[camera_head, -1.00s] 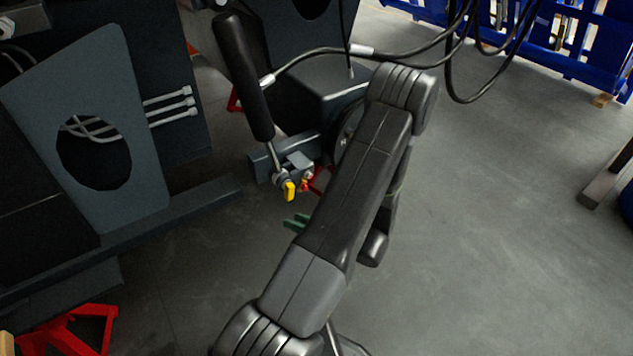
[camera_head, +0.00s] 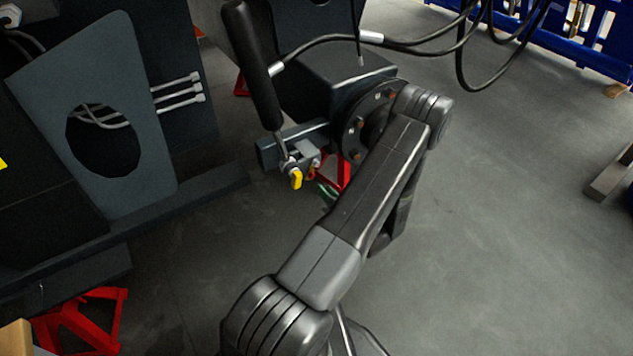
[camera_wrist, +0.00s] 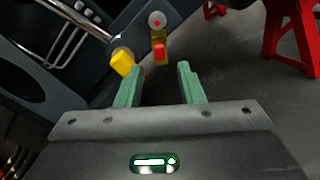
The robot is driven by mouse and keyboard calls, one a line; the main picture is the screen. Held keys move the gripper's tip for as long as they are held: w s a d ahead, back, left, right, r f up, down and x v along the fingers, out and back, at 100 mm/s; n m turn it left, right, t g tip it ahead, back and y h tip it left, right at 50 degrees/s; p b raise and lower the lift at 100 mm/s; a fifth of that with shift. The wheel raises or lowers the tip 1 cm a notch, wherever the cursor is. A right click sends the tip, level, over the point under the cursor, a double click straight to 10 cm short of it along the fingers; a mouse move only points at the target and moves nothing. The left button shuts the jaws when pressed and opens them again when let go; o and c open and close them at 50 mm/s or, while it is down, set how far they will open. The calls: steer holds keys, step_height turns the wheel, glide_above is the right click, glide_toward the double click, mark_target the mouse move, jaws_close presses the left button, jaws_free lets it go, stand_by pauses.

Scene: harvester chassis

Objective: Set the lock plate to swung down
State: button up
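At the lower end of a black cylinder (camera_head: 251,65) is a small fitting with a yellow tab (camera_head: 296,179), which hangs down. The yellow tab also shows in the wrist view (camera_wrist: 122,64), tilted, just beyond the left finger. A small red-and-yellow piece (camera_wrist: 160,50) hangs beside it, below a round grey end with a red centre. I cannot tell for sure which piece is the lock plate. My gripper (camera_wrist: 161,69) is open, with its green fingers apart and nothing between them. The red-and-yellow piece is ahead of the gap. In the head view my arm mostly hides the gripper.
A dark hub with bolts (camera_head: 369,124) stands close to my arm. A grey plate with a round hole (camera_head: 100,110) and a dark beam are at left. Red stands (camera_wrist: 290,35) are at upper right in the wrist view. Black hoses hang above.

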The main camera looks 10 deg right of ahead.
mark_target(313, 177)
steer(key=x, duration=0.6)
steer(key=shift+b, duration=0.35)
jaws_close()
